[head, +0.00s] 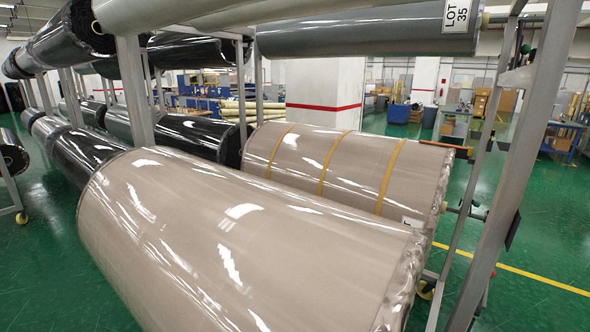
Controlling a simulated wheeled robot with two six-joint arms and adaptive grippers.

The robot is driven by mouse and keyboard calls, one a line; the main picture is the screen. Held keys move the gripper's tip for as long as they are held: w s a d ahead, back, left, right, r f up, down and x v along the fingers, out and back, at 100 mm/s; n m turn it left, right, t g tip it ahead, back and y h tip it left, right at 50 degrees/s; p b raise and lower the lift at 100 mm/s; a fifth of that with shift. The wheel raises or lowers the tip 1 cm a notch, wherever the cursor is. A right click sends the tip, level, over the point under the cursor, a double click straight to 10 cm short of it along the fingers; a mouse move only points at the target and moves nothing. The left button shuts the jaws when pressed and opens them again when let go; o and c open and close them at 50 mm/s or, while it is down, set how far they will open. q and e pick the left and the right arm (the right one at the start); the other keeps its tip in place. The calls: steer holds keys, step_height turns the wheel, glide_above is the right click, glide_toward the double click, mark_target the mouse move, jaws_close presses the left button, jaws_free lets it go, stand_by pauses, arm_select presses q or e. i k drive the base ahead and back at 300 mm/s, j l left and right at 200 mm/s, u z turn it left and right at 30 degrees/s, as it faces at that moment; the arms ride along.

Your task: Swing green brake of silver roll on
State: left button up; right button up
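A large roll in shiny clear wrap (240,235), beige to silver in colour, fills the front of the head view. A second roll of like colour with yellow straps (350,165) lies behind it. A grey roll (350,28) hangs on the rack above. I cannot tell which of these is the silver roll. No green brake can be made out clearly; small fittings (470,210) at the right end of the strapped roll are too small to read. An orange-red bar (448,146) is above that end. Neither of my grippers is in view.
A grey rack post (500,170) slants down the right side, close to the roll ends. A LOT 35 label (457,17) hangs at the top. Black rolls (85,150) lie at the left. Green floor (545,240) with a yellow line is open at the right.

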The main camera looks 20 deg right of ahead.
mark_target(525, 49)
steer(key=i+l, duration=0.1)
steer(key=l, duration=4.9)
steer(key=i, duration=0.05)
